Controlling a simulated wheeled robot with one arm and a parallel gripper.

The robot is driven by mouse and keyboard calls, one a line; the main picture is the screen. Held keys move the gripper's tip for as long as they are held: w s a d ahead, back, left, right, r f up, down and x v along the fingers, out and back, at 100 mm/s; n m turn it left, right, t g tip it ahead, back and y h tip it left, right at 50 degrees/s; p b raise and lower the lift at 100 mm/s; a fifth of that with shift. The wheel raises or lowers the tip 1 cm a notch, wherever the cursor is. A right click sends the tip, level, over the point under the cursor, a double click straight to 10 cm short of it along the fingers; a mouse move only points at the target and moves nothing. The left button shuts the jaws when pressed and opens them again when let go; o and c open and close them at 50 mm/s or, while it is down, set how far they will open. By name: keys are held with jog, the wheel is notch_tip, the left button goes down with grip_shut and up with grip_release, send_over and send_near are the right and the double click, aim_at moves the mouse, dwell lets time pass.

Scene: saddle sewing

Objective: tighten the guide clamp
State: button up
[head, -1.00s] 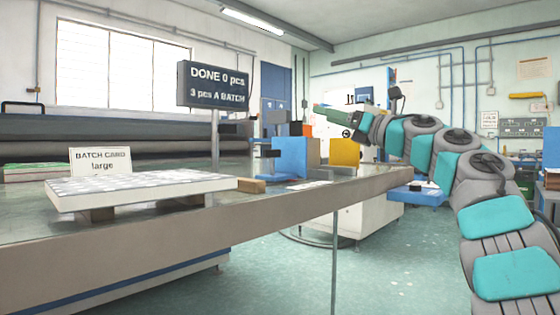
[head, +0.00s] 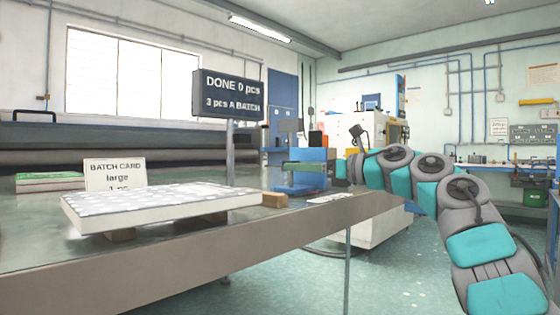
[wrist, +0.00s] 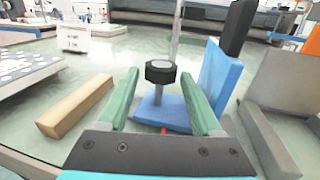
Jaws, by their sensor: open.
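The guide clamp shows in the wrist view as a black knob (wrist: 160,72) on a grey upright stem. It stands on a blue base (wrist: 172,116) beside a taller blue upright plate (wrist: 222,75). My gripper (wrist: 160,77) is open, with its two green fingers pointing forward on either side of the knob. The knob appears ahead in the gap, and I cannot tell whether it is between the fingertips or beyond them. In the head view, my gripper (head: 290,167) is in front of the blue fixture (head: 312,178) and hides part of the clamp.
A wooden block (wrist: 75,105) lies left of the clamp; a grey block (wrist: 293,85) stands to the right. In the head view, a white dotted panel (head: 150,207) lies raised on the table (head: 250,233). A batch card (head: 115,174) and a sign (head: 228,95) stand behind it.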

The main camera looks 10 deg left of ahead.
jog(key=shift+p+x, duration=1.1)
jog(key=shift+x, duration=2)
jog(key=shift+c, duration=0.3)
grip_shut()
jog(key=shift+w+d+f+m+t+h+b, duration=0.1)
jog(key=shift+m+t+h+b, duration=0.2)
jog(key=shift+t+b, duration=0.2)
jog(key=shift+w+m+t+h+b, duration=0.1)
jog(key=shift+m+t+h+b, duration=0.1)
jog(key=shift+m+t+b, duration=0.3)
jog(key=shift+w+d+m+t+h+b, duration=0.15)
jog(key=shift+m+t+h+b, duration=0.4)
jog(key=shift+m+t+h, duration=0.4)
jog(key=shift+w+d+r+m+t+h, duration=0.1)
jog(key=shift+w+r+m+t+h, duration=0.1)
jog(key=shift+m+t+h, duration=0.5)
jog(key=shift+t, duration=0.25)
jog(key=shift+o, duration=0.3)
grip_release()
